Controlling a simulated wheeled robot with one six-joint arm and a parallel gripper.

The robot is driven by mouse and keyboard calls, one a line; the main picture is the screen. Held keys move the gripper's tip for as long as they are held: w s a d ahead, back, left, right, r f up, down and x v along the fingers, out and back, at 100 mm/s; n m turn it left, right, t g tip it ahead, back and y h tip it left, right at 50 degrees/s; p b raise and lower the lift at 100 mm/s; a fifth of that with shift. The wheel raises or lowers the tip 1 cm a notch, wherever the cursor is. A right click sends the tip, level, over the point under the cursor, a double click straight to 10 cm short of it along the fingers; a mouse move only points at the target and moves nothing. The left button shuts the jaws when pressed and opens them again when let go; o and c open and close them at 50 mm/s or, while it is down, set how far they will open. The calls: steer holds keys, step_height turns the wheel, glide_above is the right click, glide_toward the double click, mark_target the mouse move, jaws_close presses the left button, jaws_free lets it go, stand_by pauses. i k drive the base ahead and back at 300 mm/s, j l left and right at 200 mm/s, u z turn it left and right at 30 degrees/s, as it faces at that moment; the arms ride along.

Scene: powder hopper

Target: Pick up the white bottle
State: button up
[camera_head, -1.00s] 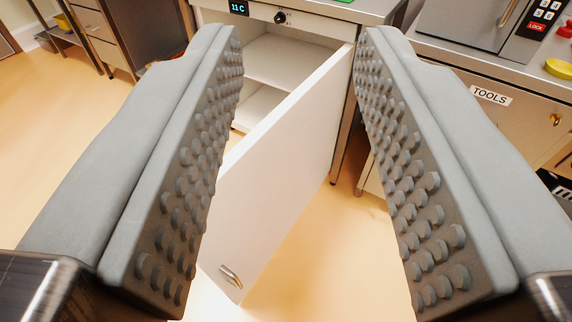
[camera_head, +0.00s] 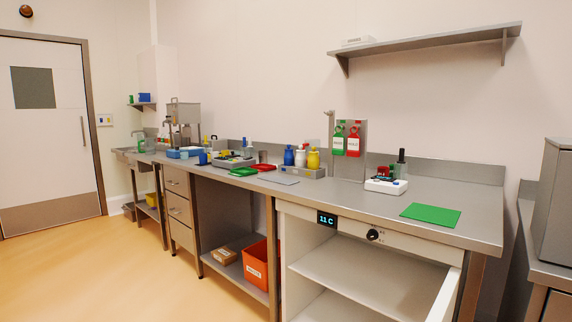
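The white bottle (camera_head: 300,157) stands upright toward the back of the steel bench, between a blue bottle (camera_head: 289,155) and a yellow bottle (camera_head: 313,159). All three sit in a grey holder (camera_head: 316,173), which hides their lower parts. The white bottle is small in view and a good way off. My gripper does not show in the present view, so its fingers and their distance from the bottle cannot be seen.
The bench (camera_head: 350,196) carries a green mat (camera_head: 431,214), a white device (camera_head: 386,186) and a stand with red and green tags (camera_head: 347,140). Below, a cabinet stands open, its door (camera_head: 444,297) swung out. An orange bin (camera_head: 256,265) is under the bench. Floor at left is clear.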

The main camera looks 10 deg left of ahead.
mark_target(300, 160)
steer(key=i+j, duration=0.2)
steer(key=j, duration=0.2)
steer(key=i+j, duration=0.2)
steer(key=j, duration=0.2)
steer(key=i+j, duration=0.25)
steer(key=j, duration=0.15)
steer(key=i+j, duration=0.2)
steer(key=j, duration=0.15)
steer(key=i+j, duration=0.2)
steer(key=j, duration=0.2)
steer(key=i+j, duration=0.15)
steer(key=i, duration=1.2)
steer(key=i+l, duration=0.15)
steer(key=l, duration=0.2)
steer(key=i+l, duration=0.35)
steer(key=l, duration=0.3)
